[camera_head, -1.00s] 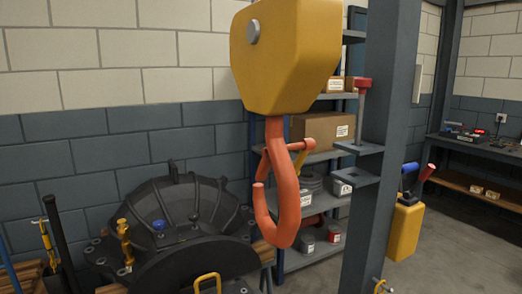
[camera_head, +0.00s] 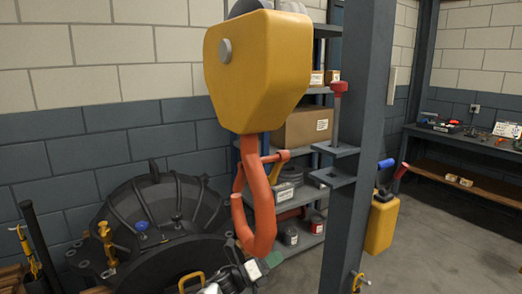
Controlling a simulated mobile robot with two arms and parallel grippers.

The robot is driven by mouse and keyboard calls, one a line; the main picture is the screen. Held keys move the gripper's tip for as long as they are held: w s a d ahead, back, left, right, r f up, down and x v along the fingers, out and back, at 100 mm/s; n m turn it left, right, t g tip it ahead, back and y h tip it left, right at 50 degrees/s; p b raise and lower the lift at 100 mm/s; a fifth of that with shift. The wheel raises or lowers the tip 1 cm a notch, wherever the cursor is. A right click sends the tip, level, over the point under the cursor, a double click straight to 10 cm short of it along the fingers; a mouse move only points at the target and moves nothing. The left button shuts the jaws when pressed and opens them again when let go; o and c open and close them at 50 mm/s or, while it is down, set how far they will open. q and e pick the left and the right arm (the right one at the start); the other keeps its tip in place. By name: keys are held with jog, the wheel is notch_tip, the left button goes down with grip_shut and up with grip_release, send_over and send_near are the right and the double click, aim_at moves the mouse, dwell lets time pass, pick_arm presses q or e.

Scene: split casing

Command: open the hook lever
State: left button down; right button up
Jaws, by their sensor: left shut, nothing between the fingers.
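A large orange hook (camera_head: 261,200) hangs below a yellow block (camera_head: 255,75) at the centre of the view. An orange-red crossbar (camera_head: 275,156) crosses the upper part of the hook, with a short yellow lever piece (camera_head: 273,171) just behind the shank. I cannot clearly tell where the lever joins the hook. My left gripper (camera_head: 250,270) is at the bottom edge, just below the hook's bend, shut and empty. I cannot tell whether it touches the hook. My right gripper is not in view.
A dark round casing half (camera_head: 160,215) with yellow handles stands at the left. A grey steel post (camera_head: 360,130) with brackets rises right of the hook. Shelves with boxes (camera_head: 302,126) stand behind it. A workbench (camera_head: 470,140) is at the far right, with open floor before it.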

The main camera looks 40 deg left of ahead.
pick_arm(q)
jog(key=s+r+m+g+h+p, duration=0.1)
jog(key=s+r+m+g+h, duration=0.2)
jog(key=r+m, duration=0.7)
jog(key=s+r+m+g+h, duration=0.1)
jog(key=r+m+g+h, duration=0.3)
jog(key=r+m, duration=0.65)
jog(key=s+r+m+g+h+p, duration=0.15)
jog(key=r+m+g, duration=0.35)
jog(key=r+m, duration=0.5)
jog(key=s+a+r+m+g+y, duration=0.2)
jog(key=s+r+m+y, duration=0.4)
jog(key=s+r+m, duration=0.4)
notch_tip(320, 180, up, 4)
jog(key=s+a, duration=0.1)
jog(key=s, duration=0.2)
jog(key=shift+a+f+g+p, duration=0.2)
jog(key=shift+a+g+p, duration=0.1)
jog(key=shift+g, duration=0.1)
jog(key=shift+w, duration=0.1)
